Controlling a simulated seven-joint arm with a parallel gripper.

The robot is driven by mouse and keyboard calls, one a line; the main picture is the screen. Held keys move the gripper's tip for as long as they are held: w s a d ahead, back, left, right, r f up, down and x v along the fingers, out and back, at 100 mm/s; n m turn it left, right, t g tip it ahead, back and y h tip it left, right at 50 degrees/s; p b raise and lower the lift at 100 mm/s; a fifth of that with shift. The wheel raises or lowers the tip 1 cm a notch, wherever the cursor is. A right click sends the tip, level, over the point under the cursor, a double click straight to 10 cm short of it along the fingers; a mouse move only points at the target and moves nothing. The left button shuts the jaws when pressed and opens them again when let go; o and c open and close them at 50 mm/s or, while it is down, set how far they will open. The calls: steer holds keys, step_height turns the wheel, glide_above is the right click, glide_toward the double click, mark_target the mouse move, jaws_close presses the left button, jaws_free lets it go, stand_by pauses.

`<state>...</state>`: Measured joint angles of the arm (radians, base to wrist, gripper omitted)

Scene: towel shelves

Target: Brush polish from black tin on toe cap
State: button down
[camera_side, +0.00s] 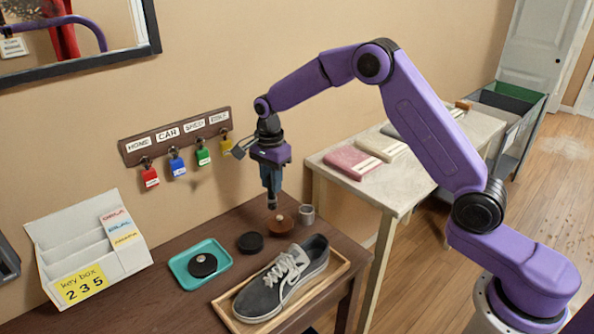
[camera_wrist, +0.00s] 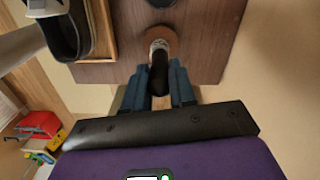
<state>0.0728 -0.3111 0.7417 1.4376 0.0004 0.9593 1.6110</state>
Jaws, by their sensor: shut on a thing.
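My gripper (camera_side: 270,200) points down over the back right of the desk. It is shut on a slim dark-handled tool, probably a brush (camera_wrist: 159,75), whose pale end is at or just above a brown round tin (camera_side: 279,225). Contact is unclear. A black round tin (camera_side: 250,242) lies just left of the brown one. Another black round piece (camera_side: 203,265) lies in the teal tray (camera_side: 181,268). The dark grey shoe (camera_side: 262,296), with pale laces, lies in a wooden tray (camera_side: 334,268), toe toward the lower left. It also shows at upper left in the wrist view (camera_wrist: 62,38).
A small grey cup (camera_side: 307,214) stands right of the brown tin. A white rack (camera_side: 75,235) stands at the desk's left. Padlocks (camera_side: 202,152) hang on the wall behind. A pale table (camera_side: 385,178) with folded towels stands to the right.

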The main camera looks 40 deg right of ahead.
steer(key=a, duration=0.8)
steer(key=shift+w+d+f, duration=0.1)
steer(key=shift+d+f, duration=0.05)
steer(key=shift+f, duration=3.2)
steer(key=shift+f, duration=0.6)
step_height(320, 180, up, 7)
stand_by(0.8)
